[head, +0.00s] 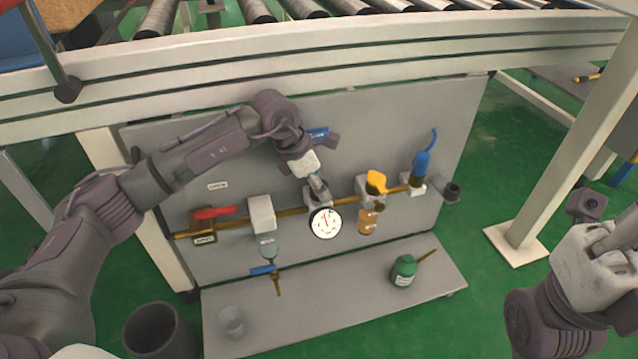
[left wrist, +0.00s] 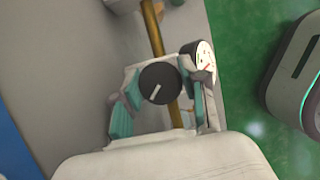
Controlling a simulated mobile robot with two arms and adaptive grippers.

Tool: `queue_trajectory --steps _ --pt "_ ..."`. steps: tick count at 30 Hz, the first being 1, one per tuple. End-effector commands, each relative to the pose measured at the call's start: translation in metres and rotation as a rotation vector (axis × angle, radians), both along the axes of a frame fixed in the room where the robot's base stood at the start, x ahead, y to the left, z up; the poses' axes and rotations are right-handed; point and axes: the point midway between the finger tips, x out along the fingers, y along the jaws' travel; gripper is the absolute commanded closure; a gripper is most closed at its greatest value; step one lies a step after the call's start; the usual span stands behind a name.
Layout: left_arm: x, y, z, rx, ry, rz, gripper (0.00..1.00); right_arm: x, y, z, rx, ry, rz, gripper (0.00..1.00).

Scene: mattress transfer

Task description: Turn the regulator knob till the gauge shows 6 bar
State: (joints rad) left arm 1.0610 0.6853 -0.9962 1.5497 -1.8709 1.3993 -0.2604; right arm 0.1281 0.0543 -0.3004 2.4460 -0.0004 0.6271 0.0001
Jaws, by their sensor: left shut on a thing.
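The black regulator knob (left wrist: 158,84) with a white pointer line sits between the fingers of my left gripper in the left wrist view. My left gripper (head: 317,184) is shut on the knob, which it mostly hides in the head view. The round white gauge (head: 325,223) is just below the gripper on the brass pipe. Its needle points roughly upward, but the numbers are too small to read. The gauge also shows at an angle in the left wrist view (left wrist: 200,60). My right gripper (head: 592,238) is at the right edge, away from the panel; its finger state is unclear.
The grey panel carries a red-handled valve (head: 213,213), a filter bowl (head: 267,243), a yellow part (head: 376,182) and a blue part (head: 421,162) along the pipe. A green bottle (head: 404,269) and a clear cup (head: 231,321) stand on the shelf below. A conveyor frame (head: 330,57) runs above.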

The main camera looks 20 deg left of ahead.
Motion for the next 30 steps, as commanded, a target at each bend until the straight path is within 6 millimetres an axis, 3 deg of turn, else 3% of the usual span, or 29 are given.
queue_trajectory --steps 5,6,10,23,30 --pt "0.000 0.000 0.000 0.002 0.000 0.000 0.92 0.000 0.000 0.000 0.000 0.000 0.000 1.00" --pt "0.000 0.000 0.000 0.001 0.000 0.001 0.55 0.000 0.000 0.000 0.000 0.000 0.000 1.00" --pt "0.000 0.000 0.000 0.001 0.000 0.001 0.34 0.000 0.000 0.000 0.000 0.000 0.000 1.00" --pt "0.001 0.001 0.000 0.001 -0.002 0.007 0.32 0.001 0.000 -0.002 -0.001 0.004 -0.001 1.00" --pt "0.000 0.000 -0.003 0.001 -0.004 0.141 0.32 0.001 0.000 -0.016 -0.001 0.002 0.000 1.00"
